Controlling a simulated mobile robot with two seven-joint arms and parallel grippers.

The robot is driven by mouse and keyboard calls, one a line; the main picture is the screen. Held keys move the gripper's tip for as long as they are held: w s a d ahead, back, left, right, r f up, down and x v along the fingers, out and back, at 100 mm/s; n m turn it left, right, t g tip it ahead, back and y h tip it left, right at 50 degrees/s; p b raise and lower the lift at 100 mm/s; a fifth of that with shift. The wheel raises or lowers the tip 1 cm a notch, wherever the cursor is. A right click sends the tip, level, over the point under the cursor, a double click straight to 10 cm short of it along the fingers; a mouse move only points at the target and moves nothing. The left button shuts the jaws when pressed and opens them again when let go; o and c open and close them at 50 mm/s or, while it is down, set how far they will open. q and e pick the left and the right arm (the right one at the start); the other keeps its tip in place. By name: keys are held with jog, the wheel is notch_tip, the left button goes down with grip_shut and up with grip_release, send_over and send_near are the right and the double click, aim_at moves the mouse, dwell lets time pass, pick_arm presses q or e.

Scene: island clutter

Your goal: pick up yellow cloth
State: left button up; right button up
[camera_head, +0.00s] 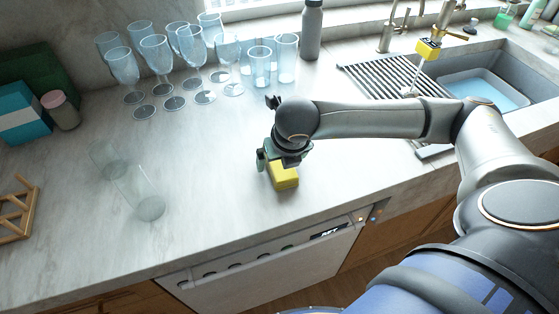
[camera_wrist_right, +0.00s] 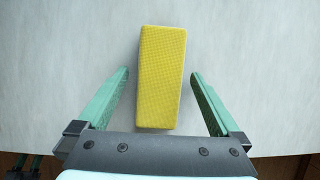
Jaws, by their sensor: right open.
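The yellow cloth (camera_head: 284,177) is a block-shaped yellow piece on the pale countertop near its front edge. In the right wrist view the yellow cloth (camera_wrist_right: 161,78) stands lengthwise between the fingers, with a gap on each side. My right gripper (camera_head: 277,163) is directly above it, partly hiding it in the head view. In the wrist view my right gripper (camera_wrist_right: 160,75) is open, its green fingers apart and not touching the cloth. My left gripper is not in view.
Several wine glasses (camera_head: 155,50) and tumblers stand at the back. Clear glasses (camera_head: 150,207) are on the counter at left, beside a wooden rack (camera_head: 17,212). A grey bottle (camera_head: 312,30) stands behind. A sink (camera_head: 485,85) with another yellow item (camera_head: 428,49) at its faucet is right.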

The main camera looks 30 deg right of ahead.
jog(key=c, duration=1.4)
